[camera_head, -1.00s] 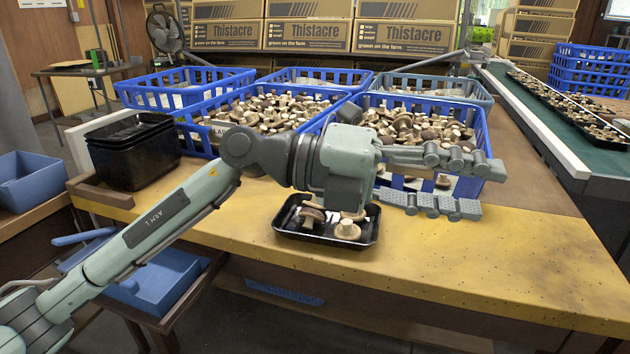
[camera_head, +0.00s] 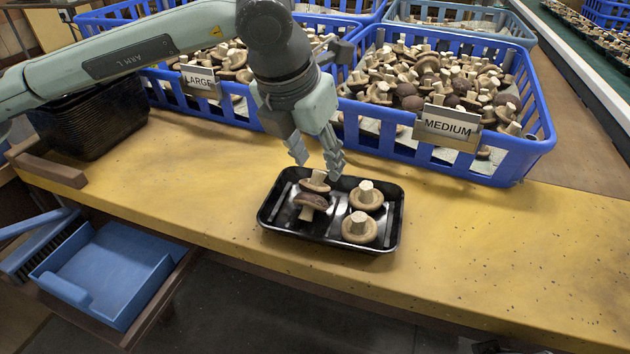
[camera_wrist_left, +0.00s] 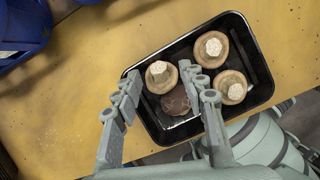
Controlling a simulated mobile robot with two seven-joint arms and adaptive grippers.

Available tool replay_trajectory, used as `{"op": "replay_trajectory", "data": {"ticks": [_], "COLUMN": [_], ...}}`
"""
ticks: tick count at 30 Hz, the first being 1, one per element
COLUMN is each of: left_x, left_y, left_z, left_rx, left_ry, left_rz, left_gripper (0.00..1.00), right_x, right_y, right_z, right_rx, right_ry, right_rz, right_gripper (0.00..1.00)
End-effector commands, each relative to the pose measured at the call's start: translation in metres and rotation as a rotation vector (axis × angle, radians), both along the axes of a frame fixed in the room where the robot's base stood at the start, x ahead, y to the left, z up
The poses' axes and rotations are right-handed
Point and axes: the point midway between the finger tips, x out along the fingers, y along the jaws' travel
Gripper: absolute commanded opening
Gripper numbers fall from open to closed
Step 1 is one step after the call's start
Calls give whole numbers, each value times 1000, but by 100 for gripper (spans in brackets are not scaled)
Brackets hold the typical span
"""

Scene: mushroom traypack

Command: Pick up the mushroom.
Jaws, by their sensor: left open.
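A black tray (camera_head: 262,214) on the yellow table holds several brown mushrooms with pale stems. One stem-up mushroom (camera_head: 316,181) lies at the tray's back left, against or over a darker-capped mushroom (camera_head: 308,201). A mushroom (camera_head: 366,198) stands stem-up at the back right, and another (camera_head: 359,230) at the front right. My left gripper (camera_head: 318,164) points down over the tray's back left edge, open. In the left wrist view its spread fingers (camera_wrist_left: 160,76) appear on either side of the back-left mushroom (camera_wrist_left: 161,84); contact cannot be told.
Blue crates of mushrooms stand behind the tray, with a LARGE sign (camera_head: 199,80) and a MEDIUM sign (camera_head: 446,125). Stacked black trays (camera_head: 95,125) stand at the left. The yellow table (camera_head: 480,235) is clear right of the tray.

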Motion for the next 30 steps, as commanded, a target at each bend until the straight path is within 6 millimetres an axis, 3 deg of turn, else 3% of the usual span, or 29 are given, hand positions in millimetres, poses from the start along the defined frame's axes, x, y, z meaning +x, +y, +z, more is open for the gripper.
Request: {"op": "replay_trajectory", "data": {"ticks": [6, 14, 24, 30], "left_x": [10, 11, 11, 11], "left_y": [-3, -4, -4, -4], "left_z": [-25, -28, -28, -28], "left_rx": [-1, -2, -2, -2], "left_ry": [3, 1, 1, 1], "left_rz": [0, -1, -1, -1], "left_gripper": [42, 42, 3, 3], "right_x": [1, 1, 3, 4], "right_y": [0, 0, 1, 1], "right_z": [-12, -15, -11, -10], "right_rx": [4, 5, 7, 7], "right_ry": [9, 11, 4, 2], "right_rz": [2, 2, 2, 1], "right_gripper": [62, 62, 62, 62]}}
